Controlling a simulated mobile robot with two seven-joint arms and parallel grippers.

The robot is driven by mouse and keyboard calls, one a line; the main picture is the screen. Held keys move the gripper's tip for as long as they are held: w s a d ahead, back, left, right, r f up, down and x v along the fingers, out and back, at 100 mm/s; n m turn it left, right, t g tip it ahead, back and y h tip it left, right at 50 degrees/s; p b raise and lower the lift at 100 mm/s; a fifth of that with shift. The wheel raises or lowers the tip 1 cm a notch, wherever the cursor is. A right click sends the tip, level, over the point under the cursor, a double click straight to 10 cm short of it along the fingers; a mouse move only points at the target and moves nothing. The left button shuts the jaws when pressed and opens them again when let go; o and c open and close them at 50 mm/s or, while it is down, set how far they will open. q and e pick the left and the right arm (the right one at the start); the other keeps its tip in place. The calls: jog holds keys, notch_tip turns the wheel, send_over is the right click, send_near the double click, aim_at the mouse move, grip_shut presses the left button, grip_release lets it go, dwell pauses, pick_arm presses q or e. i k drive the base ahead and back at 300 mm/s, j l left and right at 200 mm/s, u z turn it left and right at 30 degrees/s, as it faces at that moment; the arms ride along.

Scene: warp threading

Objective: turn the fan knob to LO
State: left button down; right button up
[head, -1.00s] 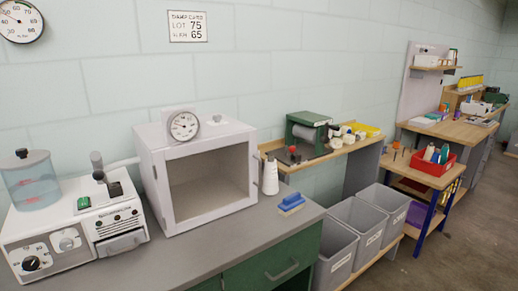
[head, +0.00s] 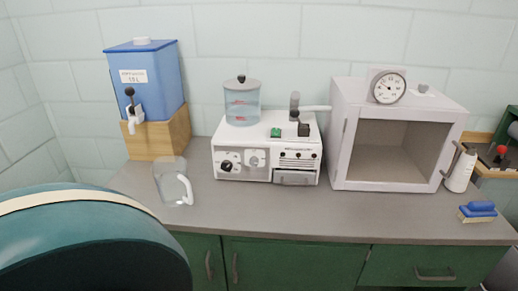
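A white machine (head: 230,147) stands on the grey counter in the middle of the head view. A black round knob (head: 226,167) is on the left of its front panel, with a pale round dial (head: 255,159) to its right. The labels around the knob are too small to read, so I cannot tell which setting it points to or whether it is the fan knob. Several small black controls (head: 298,155) sit on the right part of the front, above a grey drawer-like part (head: 295,178). Neither of my grippers is in view.
On the grey counter (head: 330,214) stand a clear jug (head: 172,182), a white open-front box (head: 338,150) and a blue brush (head: 481,208). A blue tank (head: 150,85) sits on a wooden block. A large teal rounded thing (head: 90,245) blocks the lower left. The counter before the machine is clear.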

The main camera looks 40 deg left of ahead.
aim_at(254, 161)
jog(key=u, duration=1.55)
